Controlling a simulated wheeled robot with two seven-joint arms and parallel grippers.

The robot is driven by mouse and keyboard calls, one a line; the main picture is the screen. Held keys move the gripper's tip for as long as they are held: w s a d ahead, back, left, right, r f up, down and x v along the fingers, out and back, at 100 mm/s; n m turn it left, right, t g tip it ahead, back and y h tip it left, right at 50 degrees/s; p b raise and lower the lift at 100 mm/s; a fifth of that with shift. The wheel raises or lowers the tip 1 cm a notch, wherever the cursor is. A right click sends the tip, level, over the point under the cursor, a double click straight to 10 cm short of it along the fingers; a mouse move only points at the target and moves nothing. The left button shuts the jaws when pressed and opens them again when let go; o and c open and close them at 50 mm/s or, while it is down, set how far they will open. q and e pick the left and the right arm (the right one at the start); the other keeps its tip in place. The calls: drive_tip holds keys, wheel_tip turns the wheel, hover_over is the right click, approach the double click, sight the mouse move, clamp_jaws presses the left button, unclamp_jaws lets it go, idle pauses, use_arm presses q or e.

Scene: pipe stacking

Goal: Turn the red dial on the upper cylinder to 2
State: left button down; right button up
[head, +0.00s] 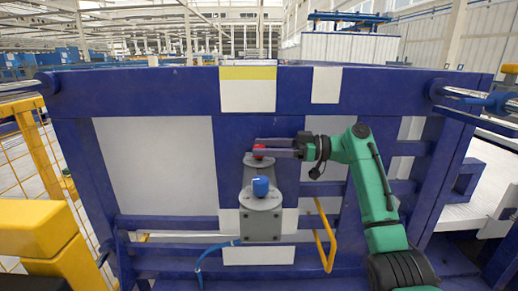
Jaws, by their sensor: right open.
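My right gripper (262,147) reaches in from the right at the dial's height. Its dark fingers are open and overlap the red dial, hiding part of it. I cannot tell whether they touch it. The number the dial points to is too small to read. My left gripper is not in view.
A blue dial (260,187) sits on the lower cylinder (262,202) just below. A blue metal frame (170,222) with white panels stands behind. A yellow bent bar (325,240) hangs at the lower right. A blue strap (205,255) hangs at the lower left.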

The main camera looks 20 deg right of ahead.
drive_tip(key=b+v, duration=0.2)
drive_tip(key=v, duration=1.1)
